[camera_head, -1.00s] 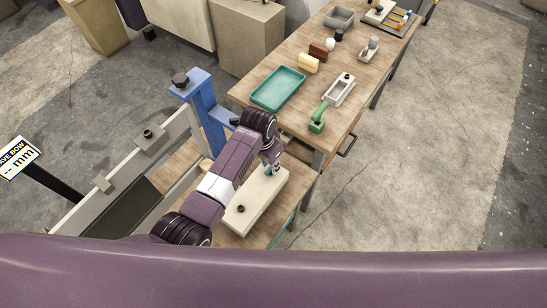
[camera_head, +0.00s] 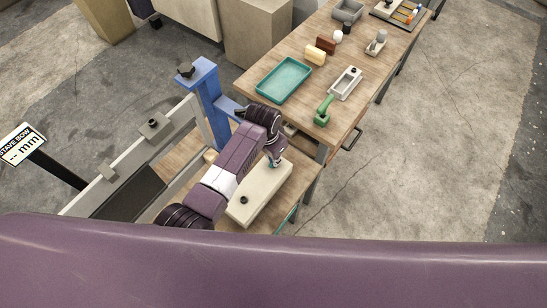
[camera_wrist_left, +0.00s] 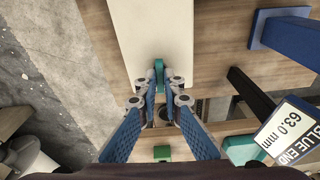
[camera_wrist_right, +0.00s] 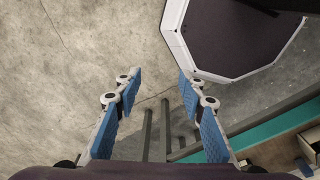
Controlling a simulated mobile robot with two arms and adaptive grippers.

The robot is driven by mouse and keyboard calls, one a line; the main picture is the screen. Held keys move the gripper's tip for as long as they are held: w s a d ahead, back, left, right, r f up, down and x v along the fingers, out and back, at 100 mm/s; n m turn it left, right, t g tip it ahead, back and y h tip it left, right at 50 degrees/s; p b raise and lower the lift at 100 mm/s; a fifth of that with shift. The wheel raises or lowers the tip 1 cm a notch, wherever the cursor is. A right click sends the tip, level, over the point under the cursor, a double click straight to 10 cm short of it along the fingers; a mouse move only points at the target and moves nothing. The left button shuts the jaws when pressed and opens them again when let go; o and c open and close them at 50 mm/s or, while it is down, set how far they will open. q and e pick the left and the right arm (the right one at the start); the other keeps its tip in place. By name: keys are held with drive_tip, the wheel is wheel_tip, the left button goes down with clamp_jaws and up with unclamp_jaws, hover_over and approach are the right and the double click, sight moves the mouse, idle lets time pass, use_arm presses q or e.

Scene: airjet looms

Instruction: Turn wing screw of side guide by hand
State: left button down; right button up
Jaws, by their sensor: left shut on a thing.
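A long cream block (camera_head: 262,198) lies on a low wooden bench, and it also shows in the left wrist view (camera_wrist_left: 150,30). A small teal piece (camera_wrist_left: 159,66), which looks like the wing screw, stands at the block's near end. My left gripper (camera_wrist_left: 158,80) is shut on this piece, one fingertip on each side. In the head view my left gripper (camera_head: 274,160) is at the block's far end, and the arm hides part of the block. My right gripper (camera_wrist_right: 157,82) is open and empty above the concrete floor.
A wooden table (camera_head: 300,105) holds a teal tray (camera_head: 284,80), a green-handled tool (camera_head: 323,109) and several small items. A blue post (camera_head: 208,100) and a grey rail (camera_head: 130,160) stand left of the arm. A display (camera_wrist_left: 290,132) reads 63.0 mm.

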use_arm(q)
drive_tip(key=c, duration=2.2)
unclamp_jaws()
drive_tip(key=shift+o, duration=0.2)
drive_tip(key=shift+r, duration=1.05)
drive_tip(key=shift+r, duration=2.5)
